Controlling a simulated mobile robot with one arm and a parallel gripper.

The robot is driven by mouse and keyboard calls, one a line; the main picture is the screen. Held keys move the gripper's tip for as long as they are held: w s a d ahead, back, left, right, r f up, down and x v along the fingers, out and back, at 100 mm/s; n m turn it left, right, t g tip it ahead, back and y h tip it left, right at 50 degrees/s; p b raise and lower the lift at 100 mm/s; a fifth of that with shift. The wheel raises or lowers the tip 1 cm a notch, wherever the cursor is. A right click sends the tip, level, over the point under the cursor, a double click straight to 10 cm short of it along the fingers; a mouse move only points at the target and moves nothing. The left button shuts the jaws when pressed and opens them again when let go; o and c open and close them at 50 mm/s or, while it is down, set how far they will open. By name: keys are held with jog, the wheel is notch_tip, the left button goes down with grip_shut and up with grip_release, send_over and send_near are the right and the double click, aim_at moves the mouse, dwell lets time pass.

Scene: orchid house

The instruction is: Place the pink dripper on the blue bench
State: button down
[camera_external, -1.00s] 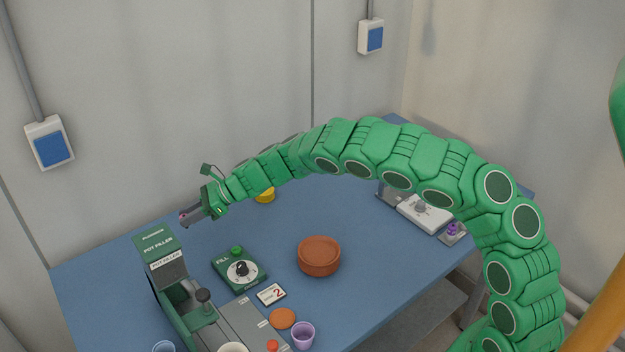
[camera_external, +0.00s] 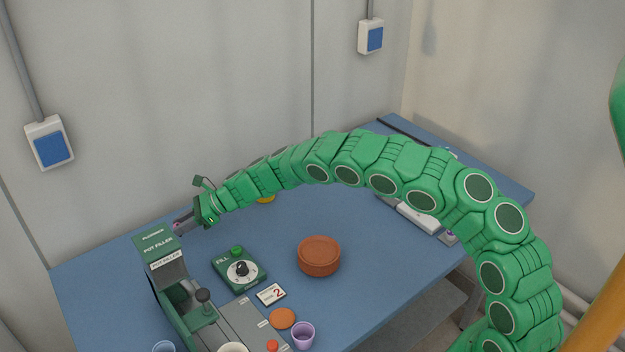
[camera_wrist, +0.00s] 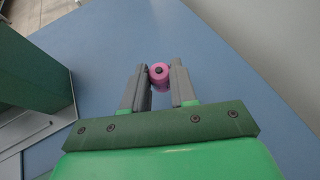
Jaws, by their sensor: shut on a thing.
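The pink dripper (camera_wrist: 159,73) is a small pink cylinder with a dark hole in its end. It sits between the tips of my gripper (camera_wrist: 160,87) in the wrist view, and the jaws are shut on it. In the external view my gripper (camera_external: 184,226) is at the left, behind the pot filler, close to the bench top. The dripper is mostly hidden there. The blue bench (camera_external: 375,262) fills the middle of the external view, and its blue top (camera_wrist: 225,70) lies below the jaws in the wrist view. I cannot tell whether the dripper touches it.
The green pot filler (camera_external: 160,250) stands right in front of my gripper. A fill dial box (camera_external: 240,269), a brown round pot (camera_external: 319,256), an orange disc (camera_external: 283,318) and a purple cup (camera_external: 303,335) are on the bench. The wall (camera_external: 230,80) is behind. The bench between pot and back edge is mostly clear.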

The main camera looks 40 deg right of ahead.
jog(key=shift+f, duration=1.15)
jog(key=shift+f, duration=0.1)
jog(key=c, duration=0.9)
grip_release()
jog(key=shift+s+d+r, duration=0.1)
jog(key=shift+d+r, duration=0.25)
jog(key=shift+d, duration=0.05)
jog(key=shift+v, duration=5.5)
jog(key=shift+f, duration=0.1)
